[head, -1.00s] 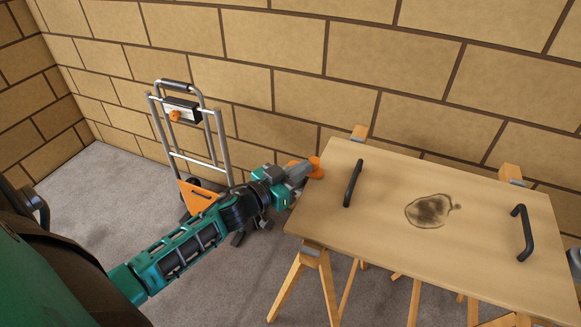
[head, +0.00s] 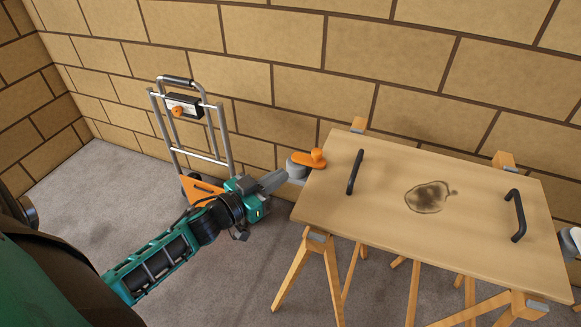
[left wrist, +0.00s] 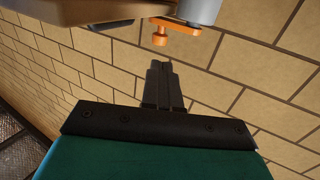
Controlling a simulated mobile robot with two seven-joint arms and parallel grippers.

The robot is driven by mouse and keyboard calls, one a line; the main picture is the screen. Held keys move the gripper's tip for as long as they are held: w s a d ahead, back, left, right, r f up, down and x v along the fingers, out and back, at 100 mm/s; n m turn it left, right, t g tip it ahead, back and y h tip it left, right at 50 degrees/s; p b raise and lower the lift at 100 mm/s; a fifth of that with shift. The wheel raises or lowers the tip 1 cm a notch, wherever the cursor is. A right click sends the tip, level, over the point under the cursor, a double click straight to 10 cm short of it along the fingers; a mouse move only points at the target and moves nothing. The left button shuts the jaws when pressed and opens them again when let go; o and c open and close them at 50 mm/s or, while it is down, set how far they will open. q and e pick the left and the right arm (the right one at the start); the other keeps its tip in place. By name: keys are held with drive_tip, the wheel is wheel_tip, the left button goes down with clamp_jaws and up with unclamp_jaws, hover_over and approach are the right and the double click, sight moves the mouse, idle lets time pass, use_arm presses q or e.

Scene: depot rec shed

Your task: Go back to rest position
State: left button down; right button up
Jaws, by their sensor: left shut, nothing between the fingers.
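My left gripper (head: 284,176) is shut and empty. It is level with the left end of a wooden board, pointing at a grey clamp-like part with an orange knob (head: 318,157) there. In the head view I cannot tell whether the fingertips touch that part. In the left wrist view the shut fingers (left wrist: 161,66) are dark and side by side. The orange knob (left wrist: 160,40) and a grey cylinder (left wrist: 200,10) show beyond them, with a gap to the fingertips. My right gripper is not in view.
The board (head: 400,240) has two black handles and a dark stain, and lies on wooden trestles (head: 318,250). A hand truck (head: 228,130) stands behind my left arm near the block wall (head: 300,40). Grey floor (head: 90,190) is clear at the left. A grey part (head: 569,240) is cut off at the right edge.

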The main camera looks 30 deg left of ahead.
use_arm(q)
drive_tip(key=v, duration=0.5)
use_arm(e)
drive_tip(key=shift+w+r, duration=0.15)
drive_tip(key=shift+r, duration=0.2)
use_arm(q)
drive_tip(key=shift+d, duration=0.1)
drive_tip(key=s+d+f+g+y+p, duration=0.2)
drive_tip(key=s+d+f+g, duration=0.4)
drive_tip(key=s+d, duration=0.3)
drive_tip(key=d+f+p, duration=0.1)
drive_tip(key=d, duration=0.3)
drive_tip(key=shift+s+d+y, duration=0.25)
drive_tip(key=shift+s+y, duration=0.05)
drive_tip(key=shift+s, duration=0.05)
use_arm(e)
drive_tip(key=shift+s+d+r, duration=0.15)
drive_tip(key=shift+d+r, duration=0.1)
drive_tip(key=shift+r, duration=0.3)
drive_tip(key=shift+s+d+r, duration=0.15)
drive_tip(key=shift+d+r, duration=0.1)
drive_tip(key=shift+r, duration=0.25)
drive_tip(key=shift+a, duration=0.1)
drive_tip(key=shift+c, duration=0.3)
